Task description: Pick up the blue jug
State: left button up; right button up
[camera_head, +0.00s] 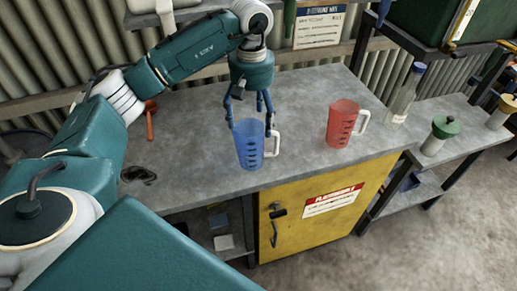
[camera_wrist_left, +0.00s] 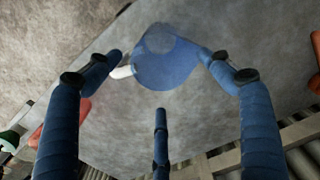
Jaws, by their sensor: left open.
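The blue jug (camera_head: 249,146) is a translucent measuring jug with dark marks. It stands upright near the front edge of the grey worktop, its white handle on the right. My left gripper (camera_head: 253,117) is open just above and behind it, fingers pointing down. In the left wrist view the jug (camera_wrist_left: 166,60) lies beyond the fingertips of the left gripper (camera_wrist_left: 160,75), between the two outer fingers. One fingertip overlaps the jug's edge in the picture; I cannot tell if it touches. My right gripper is not in view.
A red jug (camera_head: 341,122) stands to the right on the worktop (camera_head: 200,155). A clear bottle (camera_head: 404,95) and a green-lidded jar (camera_head: 440,134) stand further right. A red-handled tool (camera_head: 150,118) and dark goggles-like object (camera_head: 138,175) lie left. A yellow cabinet (camera_head: 295,240) is below.

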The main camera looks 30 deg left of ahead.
aim_at(252, 130)
pick_arm(q)
jog(key=f, duration=0.1)
jog(key=f+p, duration=0.1)
jog(key=f, duration=0.2)
jog(key=shift+s+f, duration=0.15)
jog(key=shift+s, duration=0.1)
jog(key=f+p, duration=0.1)
jog(key=f, duration=0.1)
jog(key=s+f+p, duration=0.1)
jog(key=f+p, duration=0.1)
jog(key=shift+f, duration=0.4)
jog(key=shift+w+f, duration=0.1)
jog(key=shift+f, duration=0.3)
jog(key=c, duration=1.3)
